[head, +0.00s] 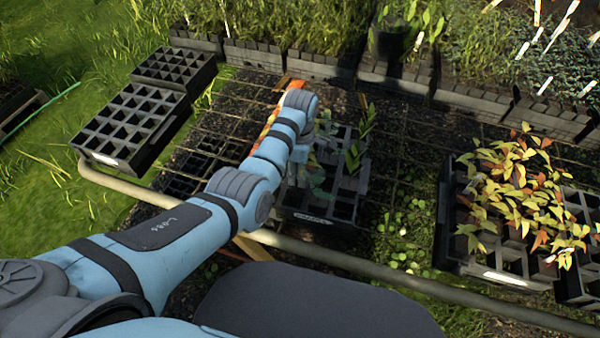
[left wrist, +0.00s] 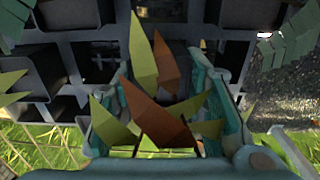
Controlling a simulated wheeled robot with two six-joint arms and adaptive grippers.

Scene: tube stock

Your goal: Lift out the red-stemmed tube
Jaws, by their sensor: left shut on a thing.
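My left gripper (left wrist: 172,88) shows in the left wrist view with its teal fingers on either side of a leafy plant (left wrist: 158,118). The plant has pointed green and red-brown leaves. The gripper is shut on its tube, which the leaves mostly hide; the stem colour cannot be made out. In the head view my left arm reaches over the middle black crate (head: 345,212), and my wrist hides most of the gripper and the held plant. Green-leaved plants (head: 357,150) stand at that crate's right side. My right gripper is not in view.
Empty black crates (head: 128,122) stand at the left. A crate (head: 490,262) of yellow and orange plants stands at the right. A metal rail (head: 360,268) runs along the front of the mesh bench.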

